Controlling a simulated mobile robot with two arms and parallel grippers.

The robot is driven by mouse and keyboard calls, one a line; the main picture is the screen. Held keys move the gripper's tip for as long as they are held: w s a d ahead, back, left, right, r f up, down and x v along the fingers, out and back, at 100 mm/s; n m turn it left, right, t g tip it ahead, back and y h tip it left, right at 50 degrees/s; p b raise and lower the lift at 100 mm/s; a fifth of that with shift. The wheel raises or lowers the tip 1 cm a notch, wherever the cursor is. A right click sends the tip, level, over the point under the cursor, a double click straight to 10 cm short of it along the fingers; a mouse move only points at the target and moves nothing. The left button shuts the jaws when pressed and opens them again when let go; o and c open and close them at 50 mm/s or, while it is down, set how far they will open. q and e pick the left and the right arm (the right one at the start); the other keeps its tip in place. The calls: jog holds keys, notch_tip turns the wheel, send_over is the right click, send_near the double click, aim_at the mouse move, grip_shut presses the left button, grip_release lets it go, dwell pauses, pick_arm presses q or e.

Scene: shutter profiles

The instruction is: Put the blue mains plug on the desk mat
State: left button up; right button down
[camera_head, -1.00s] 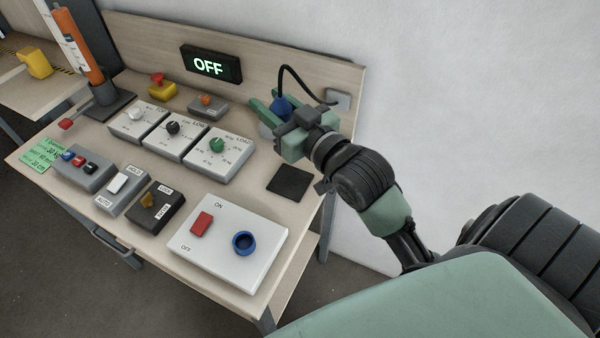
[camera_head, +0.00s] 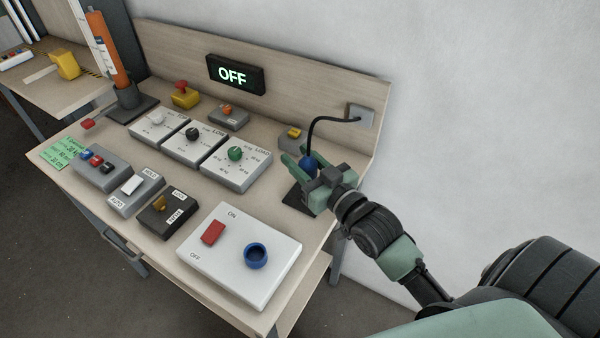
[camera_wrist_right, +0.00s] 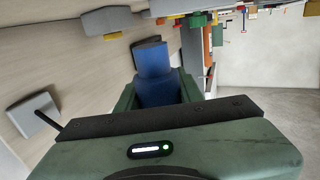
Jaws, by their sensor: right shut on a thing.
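The blue mains plug (camera_head: 307,164) is held between the fingers of my right gripper (camera_head: 308,168), with its black cord running up and over to the wall socket (camera_head: 361,115). In the right wrist view the plug (camera_wrist_right: 158,76) sits between the two green fingers. The desk mat (camera_head: 293,199) is a dark square near the bench's right edge, partly covered by my gripper. The plug and gripper are over or just behind the mat; I cannot tell whether the plug touches it. My left gripper is not in view.
A grey box with a yellow part (camera_head: 293,137) stands behind the plug. Dial boxes, the nearest with a green knob (camera_head: 236,154), stand to the left. A white panel (camera_head: 240,255) with a red switch and blue ring lies in front. The OFF sign (camera_head: 234,74) is on the backboard.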

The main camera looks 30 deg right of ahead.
jog(key=shift+f, duration=2.15)
jog(key=shift+f, duration=0.1)
jog(key=c, duration=0.9)
grip_release()
jog(key=shift+s, duration=0.35)
jog(key=s, duration=0.3)
jog(key=s+d+b, duration=0.1)
jog(key=s, duration=0.6)
jog(key=shift+d+b, duration=0.25)
jog(key=shift+b, duration=0.15)
jog(key=shift+s, duration=0.65)
